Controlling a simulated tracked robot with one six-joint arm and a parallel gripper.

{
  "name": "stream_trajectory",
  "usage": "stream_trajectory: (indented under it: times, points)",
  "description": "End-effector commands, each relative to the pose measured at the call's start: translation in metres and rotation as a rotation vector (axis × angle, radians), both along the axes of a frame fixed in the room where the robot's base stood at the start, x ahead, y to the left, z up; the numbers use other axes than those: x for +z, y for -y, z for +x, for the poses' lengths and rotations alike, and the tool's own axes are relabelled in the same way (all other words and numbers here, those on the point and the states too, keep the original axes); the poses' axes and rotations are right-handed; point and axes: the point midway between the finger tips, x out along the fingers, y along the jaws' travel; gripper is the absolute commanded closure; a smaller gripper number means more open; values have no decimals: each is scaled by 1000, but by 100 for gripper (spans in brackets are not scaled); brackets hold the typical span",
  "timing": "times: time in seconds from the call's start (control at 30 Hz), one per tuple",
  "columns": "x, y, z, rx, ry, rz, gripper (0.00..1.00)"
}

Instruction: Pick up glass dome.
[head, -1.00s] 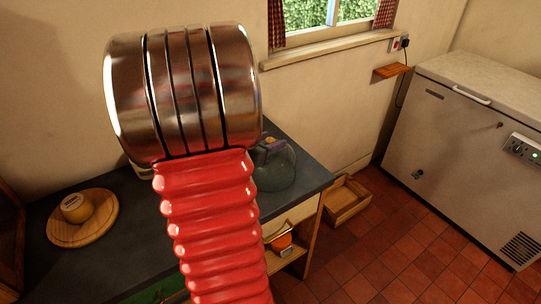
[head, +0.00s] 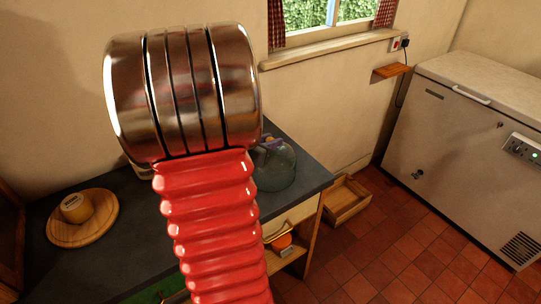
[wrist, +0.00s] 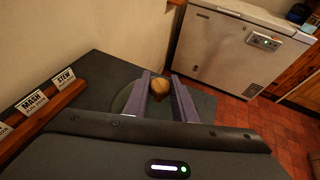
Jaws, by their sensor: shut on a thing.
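The glass dome (head: 277,175) is clear and greenish, at the right end of the dark worktop (head: 80,262). It looks upright on the worktop, partly hidden behind my red arm in the head view. In the wrist view the dome's glass (wrist: 122,100) shows beside the left finger, under a round wooden knob (wrist: 159,87). My gripper (wrist: 160,92) has its two purple-grey fingers on either side of this knob and is shut on it. In the head view only a small part of my gripper (head: 272,143) shows at the top of the dome.
A wooden rack with label cards (wrist: 63,77) is left in the wrist view. A wooden crate (head: 345,200) and white chest freezer (head: 460,150) stand to the right.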

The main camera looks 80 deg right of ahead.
Motion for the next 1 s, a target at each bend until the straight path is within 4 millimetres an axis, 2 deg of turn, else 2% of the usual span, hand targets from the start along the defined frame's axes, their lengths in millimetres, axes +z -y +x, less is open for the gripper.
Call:
stream_trajectory:
  times: [0.77,1.0]
  points:
    - [1,0,0,-1,0,-2,100]
    - [9,1,0,-1,1,-3,100]
